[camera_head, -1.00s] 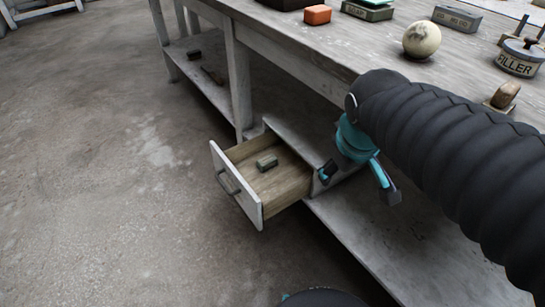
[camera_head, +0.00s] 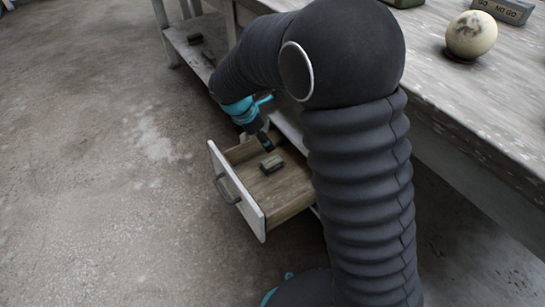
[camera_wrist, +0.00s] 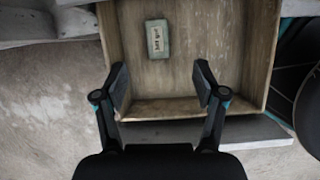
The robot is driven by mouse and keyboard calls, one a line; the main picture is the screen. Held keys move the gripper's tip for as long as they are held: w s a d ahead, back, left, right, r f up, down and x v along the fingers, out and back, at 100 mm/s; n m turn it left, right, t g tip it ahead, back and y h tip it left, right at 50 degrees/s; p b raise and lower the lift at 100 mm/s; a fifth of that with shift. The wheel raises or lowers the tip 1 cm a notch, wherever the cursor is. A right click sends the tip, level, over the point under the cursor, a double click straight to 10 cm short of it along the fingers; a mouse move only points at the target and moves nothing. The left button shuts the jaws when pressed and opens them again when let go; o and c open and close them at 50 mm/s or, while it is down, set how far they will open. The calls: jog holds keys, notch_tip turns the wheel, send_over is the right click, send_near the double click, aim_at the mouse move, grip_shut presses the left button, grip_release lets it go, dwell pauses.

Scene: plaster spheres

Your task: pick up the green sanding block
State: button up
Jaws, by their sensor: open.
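The green sanding block (camera_head: 272,164) lies flat on the wooden floor of the open drawer (camera_head: 257,218). In the wrist view the block (camera_wrist: 158,39) is a small grey-green box with a pale label, lying beyond my fingertips and between their lines. My gripper (camera_wrist: 160,84) is open and empty, its two fingers spread over the drawer. In the head view my gripper (camera_head: 267,143) is just behind the block, above the drawer's back part, and apart from the block. One finger is partly hidden there by my arm.
The drawer has a pale front panel with a handle (camera_head: 228,188) and low side walls around the block. The workbench top (camera_head: 490,110) overhangs at the right, with a stained plaster sphere (camera_head: 470,36) and a NO GO block (camera_head: 503,10). Bare floor lies left.

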jog(key=w+f, duration=0.1)
jog(key=f, duration=0.1)
jog(key=b, duration=0.1)
send_over(274, 159)
jog(key=a, duration=0.2)
jog(key=shift+n, duration=0.3)
jog(key=f, duration=0.6)
jog(key=shift+s+d, duration=0.1)
jog(key=shift+s, duration=0.25)
jog(key=shift+s+b+x, duration=0.15)
jog(key=shift+b+x, duration=0.2)
jog(key=shift+x, duration=1.25)
jog(key=shift+s+b+x, duration=0.2)
jog(key=shift+b+x, duration=0.1)
jog(key=shift+x, duration=1.25)
jog(key=shift+f, duration=0.1)
jog(key=c, duration=1.2)
jog(key=shift+c, duration=0.2)
notch_tip(274, 159, up, 18)
jog(key=p, duration=0.3)
